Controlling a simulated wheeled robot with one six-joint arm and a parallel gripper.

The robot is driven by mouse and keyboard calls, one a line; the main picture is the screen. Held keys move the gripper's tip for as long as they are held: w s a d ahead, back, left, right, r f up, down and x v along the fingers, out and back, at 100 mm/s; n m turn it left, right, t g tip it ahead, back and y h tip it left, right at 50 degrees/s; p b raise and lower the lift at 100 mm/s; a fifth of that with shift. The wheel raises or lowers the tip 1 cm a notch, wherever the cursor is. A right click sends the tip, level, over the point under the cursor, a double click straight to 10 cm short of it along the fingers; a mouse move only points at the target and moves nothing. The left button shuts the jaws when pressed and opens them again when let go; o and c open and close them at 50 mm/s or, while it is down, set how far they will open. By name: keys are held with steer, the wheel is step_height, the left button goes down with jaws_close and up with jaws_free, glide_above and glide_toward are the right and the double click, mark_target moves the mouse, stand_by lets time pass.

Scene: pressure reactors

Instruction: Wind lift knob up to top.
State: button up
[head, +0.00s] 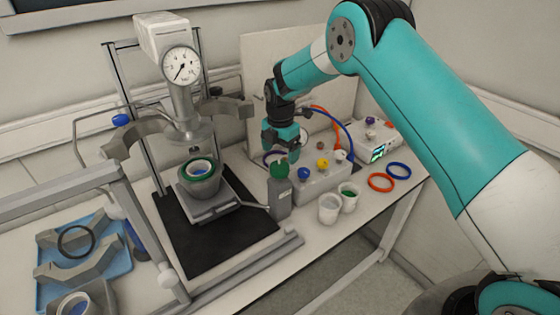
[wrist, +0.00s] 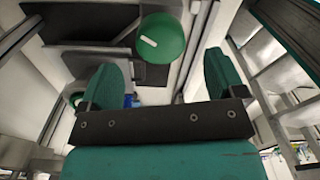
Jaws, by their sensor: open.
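The lift knob (head: 280,170) is green and sits on top of a grey post (head: 280,198) beside the reactor's lift platform (head: 212,207). In the wrist view the knob (wrist: 162,38) is a round green disc with a white mark, beyond the fingertips. My gripper (head: 281,151) is open and empty, just above the knob, with its jaws pointing down. In the wrist view its two green finger pads (wrist: 163,80) are wide apart. The grey vessel (head: 202,184) with a green ring stands on the platform, below the reactor head (head: 188,130) and apart from it.
Grey clamp halves (head: 232,108) flank the reactor head. Behind the knob is a valve box (head: 322,180) with coloured knobs and hoses. Two cups (head: 329,209) stand to the right of the post. A blue tray (head: 113,265) lies at left. Red and blue rings (head: 381,182) lie at right.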

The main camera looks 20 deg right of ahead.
mark_target(280, 165)
step_height(280, 165, down, 6)
steer(key=shift+f+p, duration=0.1)
steer(key=shift+p, duration=0.75)
steer(key=c, duration=0.9)
steer(key=shift+c, duration=0.2)
